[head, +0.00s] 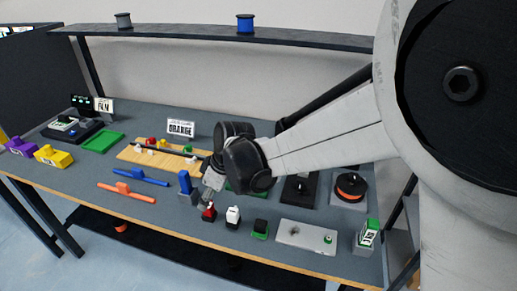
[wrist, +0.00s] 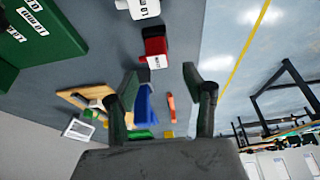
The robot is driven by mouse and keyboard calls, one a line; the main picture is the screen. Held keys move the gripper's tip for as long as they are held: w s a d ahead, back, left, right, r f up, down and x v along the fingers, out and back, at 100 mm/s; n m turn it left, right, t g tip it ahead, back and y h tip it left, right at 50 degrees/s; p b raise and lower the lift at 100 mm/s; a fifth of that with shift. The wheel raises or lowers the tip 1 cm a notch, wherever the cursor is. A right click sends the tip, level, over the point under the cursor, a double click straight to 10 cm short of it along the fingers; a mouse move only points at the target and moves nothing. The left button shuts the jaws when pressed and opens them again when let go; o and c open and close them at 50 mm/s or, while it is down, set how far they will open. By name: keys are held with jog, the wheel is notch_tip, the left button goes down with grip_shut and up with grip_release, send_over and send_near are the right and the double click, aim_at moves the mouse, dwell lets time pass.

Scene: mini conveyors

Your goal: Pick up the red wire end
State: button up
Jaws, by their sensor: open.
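The red wire end appears to be the small red block with a white front (head: 208,212) standing on the table near the front middle in the head view. In the wrist view the red block (wrist: 155,42) has a dark part and a white face, and lies beyond the fingertips. My gripper (wrist: 161,78) is open, its two dark fingers spread apart with nothing between them. In the head view my gripper (head: 213,181) hangs just above and behind the red block; its fingers are hard to make out there.
A white block (head: 233,216) and a dark block on a green base (head: 260,229) stand to the right. A blue upright block (head: 185,183) stands to the left. Orange (head: 127,193) and blue (head: 140,177) bars lie further left. A grey plate (head: 306,237) lies at the front right.

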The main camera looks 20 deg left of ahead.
aim_at(209, 211)
jog(key=x, duration=0.1)
jog(key=b+x, duration=0.1)
jog(key=x, duration=0.1)
jog(key=b+x, duration=0.1)
jog(key=x, duration=0.1)
jog(key=shift+w+d+f, duration=0.15)
jog(key=shift+d+f, duration=0.05)
jog(key=shift+d, duration=0.05)
grip_shut()
jog(key=shift+r, duration=0.1)
